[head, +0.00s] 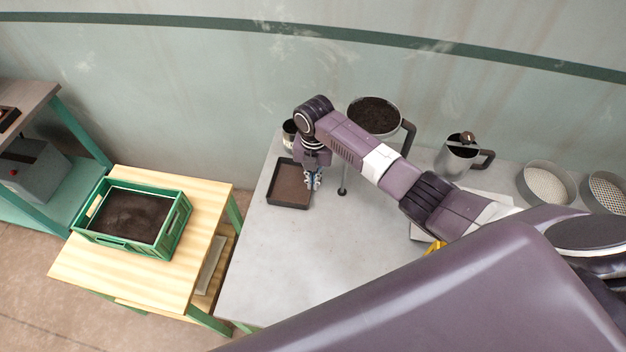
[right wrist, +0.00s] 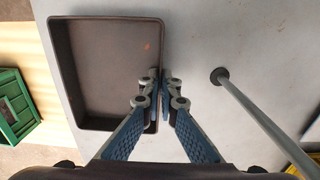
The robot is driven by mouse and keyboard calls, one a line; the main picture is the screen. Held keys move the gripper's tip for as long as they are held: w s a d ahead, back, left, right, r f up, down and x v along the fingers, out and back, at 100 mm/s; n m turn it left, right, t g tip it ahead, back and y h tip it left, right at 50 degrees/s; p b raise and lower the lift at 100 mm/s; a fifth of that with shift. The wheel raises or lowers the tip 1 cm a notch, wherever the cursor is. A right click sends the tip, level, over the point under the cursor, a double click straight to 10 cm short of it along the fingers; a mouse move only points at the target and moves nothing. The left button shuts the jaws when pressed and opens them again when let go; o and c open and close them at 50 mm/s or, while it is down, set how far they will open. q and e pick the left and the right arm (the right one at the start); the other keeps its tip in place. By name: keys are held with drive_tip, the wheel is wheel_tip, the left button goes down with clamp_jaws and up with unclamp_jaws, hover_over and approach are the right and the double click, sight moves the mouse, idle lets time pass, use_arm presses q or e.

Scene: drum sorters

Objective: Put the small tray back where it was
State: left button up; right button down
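The small tray (head: 290,190) is dark brown, shallow and rectangular. It is at the left end of the grey table and looks empty. In the right wrist view the tray (right wrist: 105,60) fills the upper left, level with the tabletop or very near it. My right gripper (head: 314,186) is at the tray's right side, pointing down. In the wrist view the right gripper (right wrist: 161,78) has one finger inside the tray's right wall and one outside. The fingers are close together, pinching that wall. My left gripper is not in view.
A thin post (head: 342,180) stands just right of the tray. Behind are a small dark pot (head: 289,132), a soil-filled pan (head: 374,116) and a metal jug (head: 457,158). Sieves (head: 546,184) stand at right. A green crate (head: 172,232) of soil sits on the wooden table. The grey table's front (head: 270,270) is clear.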

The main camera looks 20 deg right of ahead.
drive_tip(key=c, duration=2.6)
unclamp_jaws()
drive_tip(key=shift+f, duration=0.1)
drive_tip(key=shift+c, duration=0.2)
drive_tip(key=o, duration=0.5)
drive_tip(key=shift+r, duration=0.2)
wheel_tip(320, 180, up, 12)
drive_tip(key=shift+b, duration=0.85)
